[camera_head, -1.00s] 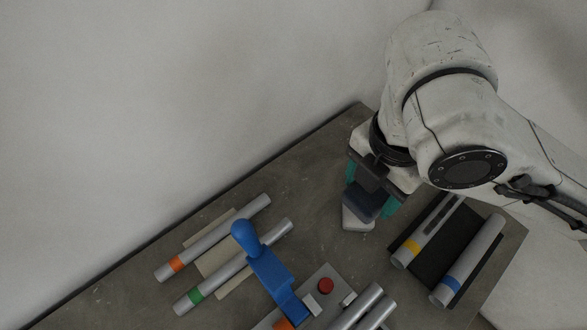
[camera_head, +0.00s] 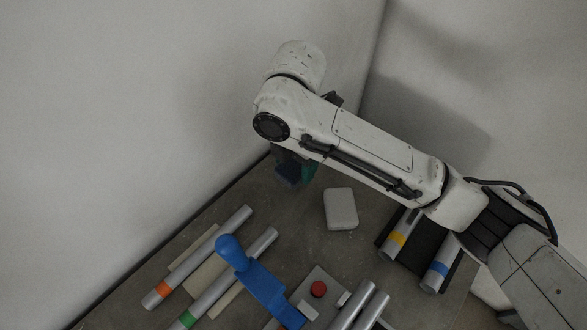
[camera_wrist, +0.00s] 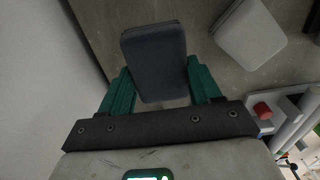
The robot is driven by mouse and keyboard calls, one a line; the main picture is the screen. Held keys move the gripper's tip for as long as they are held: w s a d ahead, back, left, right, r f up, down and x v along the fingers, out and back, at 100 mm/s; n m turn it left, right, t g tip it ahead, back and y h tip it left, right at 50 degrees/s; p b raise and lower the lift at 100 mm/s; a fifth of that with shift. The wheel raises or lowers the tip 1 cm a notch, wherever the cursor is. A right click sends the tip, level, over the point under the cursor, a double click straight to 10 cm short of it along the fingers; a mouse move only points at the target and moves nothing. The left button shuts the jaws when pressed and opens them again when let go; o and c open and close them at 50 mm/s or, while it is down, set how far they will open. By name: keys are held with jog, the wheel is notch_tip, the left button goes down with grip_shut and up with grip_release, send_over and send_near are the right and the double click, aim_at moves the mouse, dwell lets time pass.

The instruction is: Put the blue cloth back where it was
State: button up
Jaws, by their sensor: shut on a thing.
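The blue cloth (camera_head: 286,172) is a dark blue, folded, block-like piece at the back edge of the table, by the wall. It shows larger in the wrist view (camera_wrist: 155,58), between the two green fingers. My gripper (camera_wrist: 158,82) is shut on it. In the head view my gripper (camera_head: 296,168) is partly hidden behind my arm. I cannot tell whether the cloth touches the table.
A white rounded block (camera_head: 341,208) lies on the table (camera_head: 300,232), right of the cloth. A blue clamp handle (camera_head: 262,283), a red button (camera_head: 319,289) and several banded tubes lie nearer. A dark rack (camera_head: 412,255) stands right.

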aim_at(294, 172)
jog(key=shift+w+a+f+p, duration=0.15)
jog(key=shift+f+p, duration=0.25)
jog(key=shift+f, duration=1.4)
jog(key=shift+f, duration=0.15)
jog(key=o, duration=0.9)
jog(key=shift+o, duration=0.2)
notch_tip(294, 172, up, 12)
jog(key=shift+r, duration=0.15)
